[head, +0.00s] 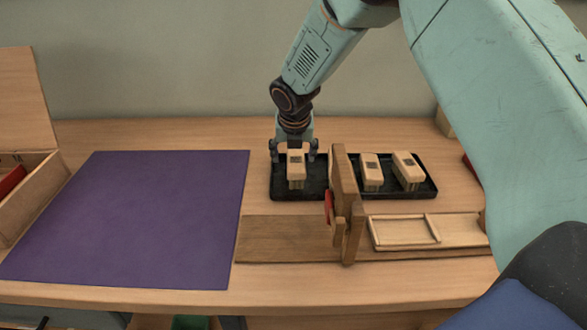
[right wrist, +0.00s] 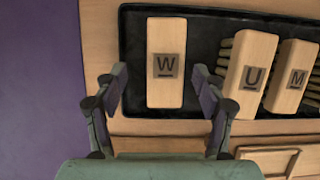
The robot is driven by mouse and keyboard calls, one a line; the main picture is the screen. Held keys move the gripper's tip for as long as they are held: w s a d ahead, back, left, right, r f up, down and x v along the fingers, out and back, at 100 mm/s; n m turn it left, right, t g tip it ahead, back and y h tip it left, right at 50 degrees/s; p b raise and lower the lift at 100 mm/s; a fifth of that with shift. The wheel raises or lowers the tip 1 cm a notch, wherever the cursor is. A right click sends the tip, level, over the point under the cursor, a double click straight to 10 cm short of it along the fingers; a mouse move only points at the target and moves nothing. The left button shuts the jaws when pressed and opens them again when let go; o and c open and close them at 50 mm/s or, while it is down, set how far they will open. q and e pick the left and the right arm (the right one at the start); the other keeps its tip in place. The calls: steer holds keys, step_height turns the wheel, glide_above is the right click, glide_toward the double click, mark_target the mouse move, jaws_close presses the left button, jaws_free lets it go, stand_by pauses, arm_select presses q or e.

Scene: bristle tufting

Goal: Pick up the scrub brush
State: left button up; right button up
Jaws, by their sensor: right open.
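Three pale wooden brush blocks stand in a black tray (head: 313,192). The left one (head: 296,163) is stamped W in the right wrist view (right wrist: 166,92). The others, the middle block (head: 370,165) and right block (head: 408,166), read U (right wrist: 252,80) and M (right wrist: 295,80), with bristles showing beneath them. My right gripper (head: 296,152) is open around the W block, one finger to each side. In the right wrist view gaps show between both fingers and the block, so it is not gripped. My left gripper is not in view.
A wooden upright (head: 345,190) with a red part stands right of the W block, in front of the tray. A shallow wooden frame (head: 405,232) lies on a plank (head: 285,240). A purple mat (head: 140,215) lies empty at left, beside an open wooden box (head: 38,190).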

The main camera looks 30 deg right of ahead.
mark_target(294, 161)
steer(key=f, duration=0.1)
steer(key=d+f, duration=0.1)
steer(key=w+f, duration=0.1)
steer(key=f, duration=0.1)
steer(key=shift+d+b, duration=0.4)
steer(key=shift+a+r, duration=0.25)
steer(key=shift+a, duration=0.25)
steer(key=shift+d+f, duration=0.2)
steer(key=shift+d, duration=0.25)
steer(key=shift+a+p, duration=0.3)
steer(key=shift+a, duration=0.05)
steer(key=shift+d+f, duration=0.15)
steer(key=shift+d, duration=0.1)
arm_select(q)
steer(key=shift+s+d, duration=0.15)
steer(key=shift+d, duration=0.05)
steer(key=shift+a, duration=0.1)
arm_select(e)
steer(key=shift+a, duration=0.15)
steer(key=shift+c, duration=0.3)
